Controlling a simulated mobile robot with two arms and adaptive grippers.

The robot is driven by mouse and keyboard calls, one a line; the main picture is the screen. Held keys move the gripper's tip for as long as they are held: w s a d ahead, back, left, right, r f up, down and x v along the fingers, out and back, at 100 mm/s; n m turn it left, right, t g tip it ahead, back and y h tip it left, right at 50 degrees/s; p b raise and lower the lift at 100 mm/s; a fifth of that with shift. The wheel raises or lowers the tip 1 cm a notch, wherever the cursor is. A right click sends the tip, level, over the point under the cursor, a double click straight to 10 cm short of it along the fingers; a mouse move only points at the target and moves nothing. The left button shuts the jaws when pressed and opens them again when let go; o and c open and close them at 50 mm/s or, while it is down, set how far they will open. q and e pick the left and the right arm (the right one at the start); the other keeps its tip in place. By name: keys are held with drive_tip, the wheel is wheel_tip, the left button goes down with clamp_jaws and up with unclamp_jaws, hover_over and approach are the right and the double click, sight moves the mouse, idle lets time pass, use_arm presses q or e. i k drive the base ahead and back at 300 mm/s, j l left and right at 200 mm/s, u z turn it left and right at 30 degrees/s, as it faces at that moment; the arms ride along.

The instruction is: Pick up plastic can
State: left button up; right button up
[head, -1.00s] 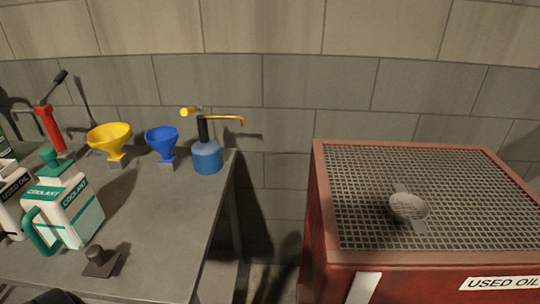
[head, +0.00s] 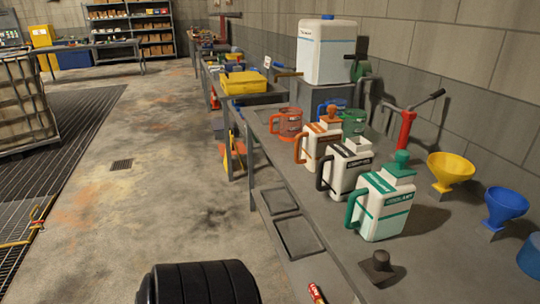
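The large white plastic can (head: 327,52) with a blue cap stands upright on a grey stand at the back of the bench. Nearer are upright white plastic jugs: one with a green handle and cap labelled coolant (head: 381,207), one with a black handle (head: 346,168), and one with an orange handle and cap (head: 321,142). They stand close together, partly overlapping in view. I cannot tell from the picture which is the plastic can meant. Neither of my grippers shows in the head view.
An orange measuring jug (head: 289,122) is beyond the jugs. A black ribbed round thing (head: 205,283) is at bottom. The floor (head: 150,195) left is mostly clear.

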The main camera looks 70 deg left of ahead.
sight(344, 163)
drive_tip(key=u, duration=1.65)
